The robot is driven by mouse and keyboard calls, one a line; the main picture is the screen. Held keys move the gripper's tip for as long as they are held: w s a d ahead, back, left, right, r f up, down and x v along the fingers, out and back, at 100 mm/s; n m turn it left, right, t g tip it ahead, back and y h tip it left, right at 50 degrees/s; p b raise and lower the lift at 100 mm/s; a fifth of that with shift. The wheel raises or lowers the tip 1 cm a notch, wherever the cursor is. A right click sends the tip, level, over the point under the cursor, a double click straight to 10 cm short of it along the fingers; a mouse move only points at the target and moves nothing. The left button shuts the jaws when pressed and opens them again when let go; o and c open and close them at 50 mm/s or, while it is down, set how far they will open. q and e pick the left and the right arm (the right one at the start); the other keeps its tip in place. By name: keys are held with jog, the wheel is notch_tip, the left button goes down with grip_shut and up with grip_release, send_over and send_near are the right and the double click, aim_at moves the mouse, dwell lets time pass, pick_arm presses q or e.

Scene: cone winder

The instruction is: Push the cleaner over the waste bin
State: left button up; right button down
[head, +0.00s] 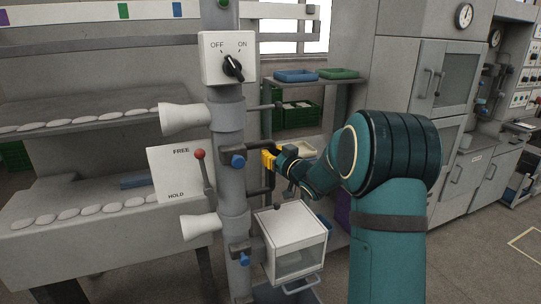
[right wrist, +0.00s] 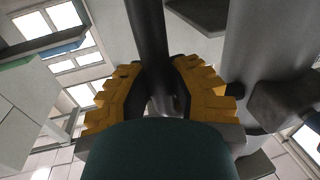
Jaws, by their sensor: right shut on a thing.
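The cleaner seems to be the tall grey column (head: 228,150), with two white nozzles (head: 185,119) facing left and a box with an OFF/ON switch (head: 229,58). A plate (head: 178,172) marked FREE and HOLD has a red-knobbed lever (head: 202,170), its knob up near FREE. My right gripper (head: 268,160) is beside the column's right side. In the right wrist view its yellow fingers (right wrist: 163,95) are shut around a dark upright bar (right wrist: 148,40). A white box with a clear front (head: 296,240), possibly the waste bin, stands low right of the column. My left gripper is out of view.
Grey shelves (head: 75,115) with several white rounded pieces lie left of the column. A blue tray (head: 296,76) and a green tray (head: 338,73) sit on a shelf behind. Grey cabinets (head: 440,100) line the right, with open floor (head: 475,250) before them.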

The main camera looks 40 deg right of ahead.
jog(key=c, duration=0.8)
grip_release()
jog(key=shift+s+d, duration=0.15)
jog(key=shift+d, duration=0.2)
jog(key=shift+c, duration=0.2)
jog(key=shift+a, duration=0.1)
jog(key=s+a, duration=0.1)
jog(key=s, duration=1.1)
jog(key=w+a+f+m+g+y, duration=0.1)
jog(key=a+f+g, duration=0.3)
jog(key=a+f, duration=0.7)
jog(key=w+a+f+g+y, duration=0.2)
jog(key=a+f+g, duration=0.2)
jog(key=a+f, duration=0.7)
jog(key=s+a+f+g+y, duration=0.2)
jog(key=s+a+f+g, duration=0.6)
jog(key=s+a+f, duration=0.8)
notch_tip(320, 180, down, 2)
jog(key=shift+s+f, duration=0.25)
jog(key=shift+s, duration=0.55)
